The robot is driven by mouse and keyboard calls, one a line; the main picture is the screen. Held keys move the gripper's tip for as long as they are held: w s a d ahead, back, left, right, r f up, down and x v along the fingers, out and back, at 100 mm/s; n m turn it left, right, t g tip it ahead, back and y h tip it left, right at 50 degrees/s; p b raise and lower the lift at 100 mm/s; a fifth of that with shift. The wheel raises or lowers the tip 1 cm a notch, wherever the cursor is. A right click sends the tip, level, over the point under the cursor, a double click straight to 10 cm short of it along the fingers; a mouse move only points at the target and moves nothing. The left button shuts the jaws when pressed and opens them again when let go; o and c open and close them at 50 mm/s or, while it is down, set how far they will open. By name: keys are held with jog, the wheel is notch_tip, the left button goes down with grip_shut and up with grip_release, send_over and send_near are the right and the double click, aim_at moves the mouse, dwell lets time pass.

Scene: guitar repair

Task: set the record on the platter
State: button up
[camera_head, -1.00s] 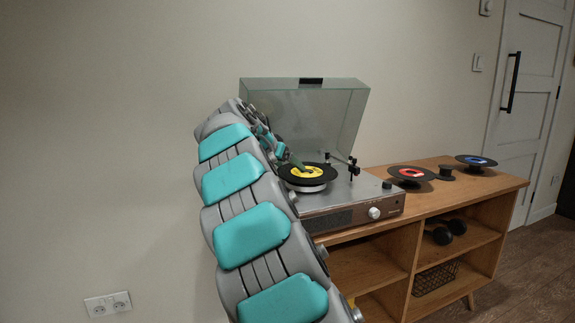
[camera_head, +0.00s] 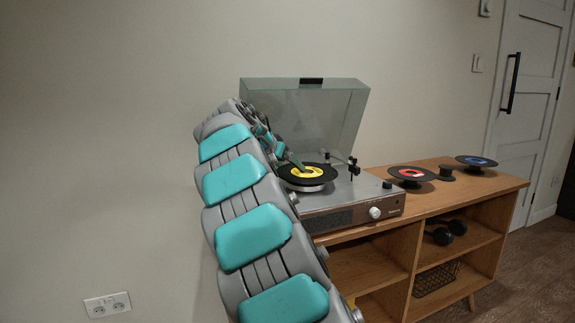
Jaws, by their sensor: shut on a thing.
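A black record with a yellow label (camera_head: 316,174) is level just over the platter (camera_head: 309,188) of the turntable (camera_head: 352,204). The platter's pale rim shows below the record; I cannot tell whether the two touch. My gripper (camera_head: 296,162) comes in from the left and is shut on the record near its label. My arm hides the record's left side and part of the gripper. The tonearm (camera_head: 352,167) stands to the right of the record, apart from it. The turntable's clear lid (camera_head: 325,110) is raised.
The turntable stands on a wooden cabinet (camera_head: 437,203). To its right are a record with a red label (camera_head: 411,173), a small black spool-like object (camera_head: 446,172) and a record with a blue label (camera_head: 477,160). Headphones (camera_head: 446,231) and a wire basket (camera_head: 436,279) are on lower shelves.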

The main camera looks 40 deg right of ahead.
jog(key=shift+s+f, duration=0.15)
jog(key=shift+f, duration=1.15)
jog(key=shift+r+p, duration=0.4)
jog(key=shift+r, duration=0.4)
jog(key=shift+w+r, duration=0.2)
jog(key=shift+w+r, duration=0.2)
jog(key=shift+r, duration=0.4)
